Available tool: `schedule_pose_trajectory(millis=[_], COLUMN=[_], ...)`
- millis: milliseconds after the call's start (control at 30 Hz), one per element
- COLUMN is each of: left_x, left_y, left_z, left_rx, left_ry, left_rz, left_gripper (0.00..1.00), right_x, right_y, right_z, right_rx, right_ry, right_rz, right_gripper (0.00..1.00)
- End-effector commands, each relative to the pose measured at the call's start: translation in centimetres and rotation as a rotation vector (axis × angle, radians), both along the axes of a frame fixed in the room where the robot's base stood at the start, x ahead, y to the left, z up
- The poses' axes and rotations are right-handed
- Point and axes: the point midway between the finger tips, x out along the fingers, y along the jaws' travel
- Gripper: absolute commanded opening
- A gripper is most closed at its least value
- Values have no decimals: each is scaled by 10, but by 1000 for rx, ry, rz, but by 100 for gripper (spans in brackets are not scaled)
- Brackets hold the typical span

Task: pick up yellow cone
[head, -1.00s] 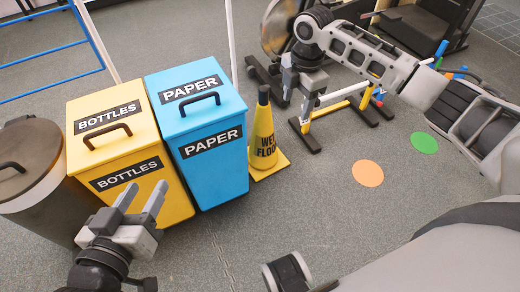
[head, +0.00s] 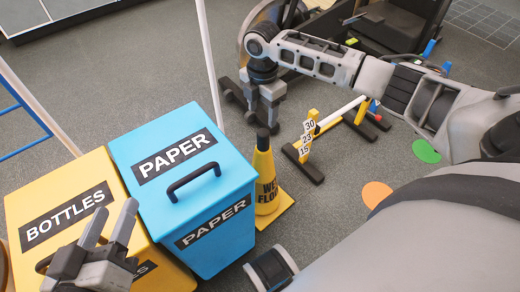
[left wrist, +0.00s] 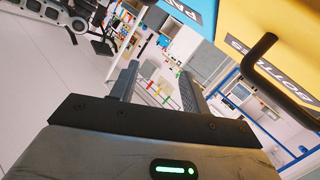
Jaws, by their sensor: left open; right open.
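The yellow cone (head: 265,178) stands upright on its square yellow base, right of the blue bin, in the head view. It has a dark top and black "WET FLOOR" lettering, partly hidden by the bin. My right gripper (head: 272,127) points down with its fingers at the cone's dark top in the picture. It is open; I cannot tell whether it touches the cone. My left gripper (head: 114,212) is open and empty in front of the bins; its fingers also show in the left wrist view (left wrist: 158,88). The cone cannot be made out there.
A blue PAPER bin (head: 210,225) stands close left of the cone, beside a yellow BOTTLES bin (head: 30,205). A yellow-legged stand with number tags (head: 306,140) and dark exercise equipment (head: 385,35) are behind and right.

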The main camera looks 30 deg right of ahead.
Motion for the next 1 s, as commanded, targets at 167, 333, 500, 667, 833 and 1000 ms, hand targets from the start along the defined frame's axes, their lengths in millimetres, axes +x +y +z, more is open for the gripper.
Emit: schedule_pose_trajectory(millis=[167,333,500,667,833,1000], left_x=[1,0,3,16,23,24], left_y=[-4,-6,-6,-2,2,2], left_z=[1,6,9,30,53,62], left_rx=[-90,-143,-152,-109,-57,-42], left_ry=[-18,-25,-59,-254,-443,-498], left_rz=[-8,-16,-16,-9,1,4], left_gripper=[47,47,47,47,47,47], right_x=[0,0,-2,-6,-6,-6], right_y=[0,0,0,0,-1,0], right_z=[-43,-61,-72,-95,-112,-115], right_rx=[0,1,0,0,0,0], right_ry=[1,0,0,0,-1,-2], right_rz=[-1,-1,-1,1,-1,-1], right_gripper=[58,58,58,58,58,58])
